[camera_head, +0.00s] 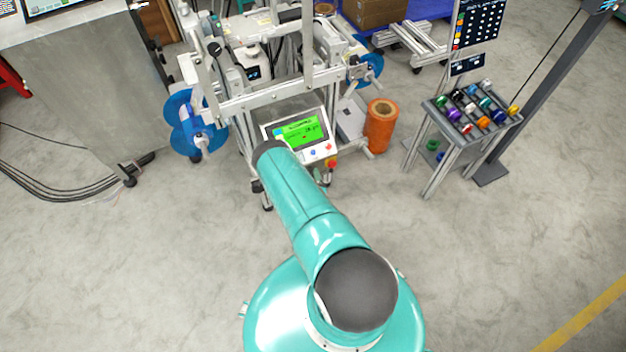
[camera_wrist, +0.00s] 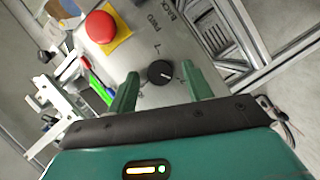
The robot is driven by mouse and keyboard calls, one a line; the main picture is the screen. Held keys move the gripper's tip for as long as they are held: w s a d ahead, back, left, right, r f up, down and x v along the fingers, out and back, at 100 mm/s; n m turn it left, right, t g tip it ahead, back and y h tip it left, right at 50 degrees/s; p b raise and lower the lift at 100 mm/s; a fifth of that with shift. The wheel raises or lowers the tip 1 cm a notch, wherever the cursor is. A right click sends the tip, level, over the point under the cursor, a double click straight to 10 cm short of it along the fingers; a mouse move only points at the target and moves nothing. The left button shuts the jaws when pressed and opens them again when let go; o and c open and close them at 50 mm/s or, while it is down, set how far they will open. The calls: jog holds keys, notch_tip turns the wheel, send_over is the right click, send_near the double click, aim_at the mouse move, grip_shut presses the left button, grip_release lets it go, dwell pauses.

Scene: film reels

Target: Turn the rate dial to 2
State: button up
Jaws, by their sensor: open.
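The black round dial (camera_wrist: 160,73) with a white pointer line sits on a grey metal panel (camera_wrist: 150,30) in the wrist view. The line runs from its middle toward the lower right. Small marks are printed around it, too small to read surely. My gripper (camera_wrist: 163,77) is open, its two green fingers on either side of the dial, with a gap visible at each side. Whether the fingertips reach down to its height I cannot tell. In the head view my arm hides the gripper and the dial.
A red mushroom button (camera_wrist: 101,27) on a yellow plate stands close to the left finger. FWD and BACK lettering is on the panel. In the head view, the machine has a green screen (camera_head: 303,131), and an orange spool (camera_head: 380,126) stands right of it. Open floor lies around.

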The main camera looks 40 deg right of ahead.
jog(key=shift+a, duration=0.1)
jog(key=v, duration=1.3)
jog(key=shift+s+r, duration=0.2)
jog(key=shift+s, duration=0.1)
jog(key=shift+a, duration=0.15)
